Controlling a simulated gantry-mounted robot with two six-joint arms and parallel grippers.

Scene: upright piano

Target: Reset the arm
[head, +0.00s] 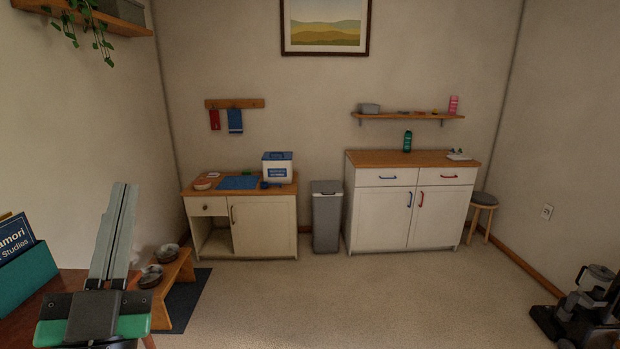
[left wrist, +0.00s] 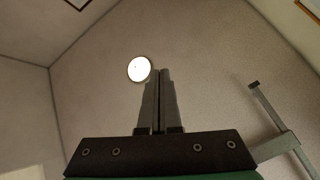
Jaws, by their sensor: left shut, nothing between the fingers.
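My left gripper (head: 124,188) stands at the lower left of the head view. Its two long grey fingers point upward and lie together, shut and empty. In the left wrist view the fingers (left wrist: 161,72) also lie side by side with nothing between them. Behind them are the ceiling and a round white lamp (left wrist: 139,69), so the gripper faces up. My right gripper is in neither view.
A teal box (head: 25,282) with a blue book (head: 16,238) is close to my left gripper, on a brown surface. A wooden bowl stand (head: 172,290) is just beyond. Two white cabinets (head: 265,228) (head: 383,218) and a grey bin (head: 326,218) line the back wall. The middle floor is clear.

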